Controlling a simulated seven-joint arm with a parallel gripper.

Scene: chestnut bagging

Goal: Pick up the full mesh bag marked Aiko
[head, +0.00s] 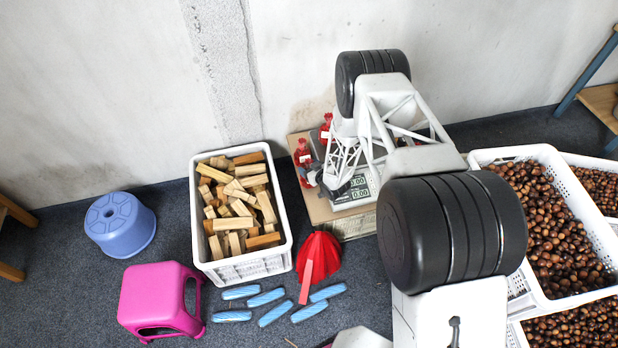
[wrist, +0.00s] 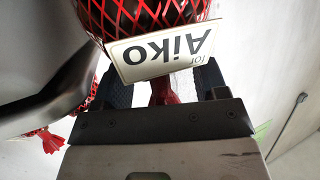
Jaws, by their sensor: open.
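The full red mesh bag with a white tag reading "for Aiko" (wrist: 150,15) is close up and upside down in the wrist view, with dark contents behind the net. My gripper (wrist: 164,90) is open, one dark finger on each side of the bag's gathered red neck. I cannot tell whether the fingers touch it. In the head view, two red bags (head: 303,152) (head: 326,130) stand by the scale, partly hidden by my arm. I cannot tell there which one carries the Aiko tag.
A second red mesh bag's neck (wrist: 52,138) shows at the wrist view's left. A scale (head: 357,187) sits beside my arm. A white crate of wood blocks (head: 284,225) stands left of it, and chestnut crates (head: 545,153) stand right. The wall is close behind.

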